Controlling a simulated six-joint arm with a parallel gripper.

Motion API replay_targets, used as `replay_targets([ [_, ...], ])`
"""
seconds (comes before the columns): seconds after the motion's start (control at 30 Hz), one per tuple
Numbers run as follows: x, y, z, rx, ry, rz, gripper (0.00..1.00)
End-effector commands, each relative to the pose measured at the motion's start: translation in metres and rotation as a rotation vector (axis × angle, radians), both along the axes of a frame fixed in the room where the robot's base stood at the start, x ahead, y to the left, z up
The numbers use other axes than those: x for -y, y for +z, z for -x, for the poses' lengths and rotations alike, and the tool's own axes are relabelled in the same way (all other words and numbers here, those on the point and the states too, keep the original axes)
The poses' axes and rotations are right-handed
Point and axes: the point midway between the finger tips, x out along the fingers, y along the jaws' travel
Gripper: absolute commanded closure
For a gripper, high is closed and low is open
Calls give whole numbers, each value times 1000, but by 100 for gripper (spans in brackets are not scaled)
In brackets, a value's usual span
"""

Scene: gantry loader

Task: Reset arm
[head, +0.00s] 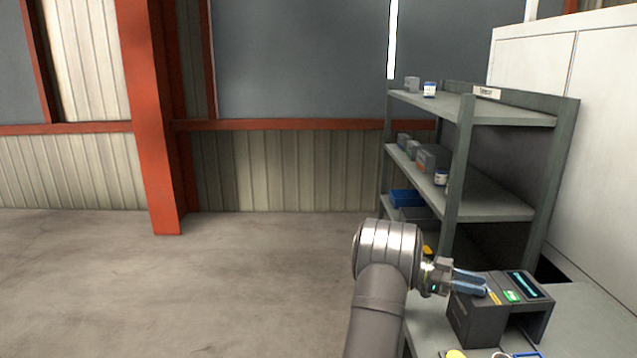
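My gripper (486,286) is at the lower right in the head view, at the end of my grey arm. Its two bluish fingers point right, close above or in front of a dark grey box-shaped device (475,318). The device has a lit green button and a dark screen with a cyan line on top. I cannot tell whether the fingertips touch the device. The fingers lie nearly side by side, and any gap between them is too small to judge. I see no object between them.
The device stands on a light grey table (575,325) with a yellow round item (456,354) at its front edge. A grey shelf (510,205) with small jars and boxes stands behind my arm. An orange column (150,120) is at the left. The concrete floor (220,290) is clear.

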Motion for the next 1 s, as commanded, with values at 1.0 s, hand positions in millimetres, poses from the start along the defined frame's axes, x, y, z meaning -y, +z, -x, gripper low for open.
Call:
replay_targets([
  [1.0,-150,0,-53,1,140,0,66],
])
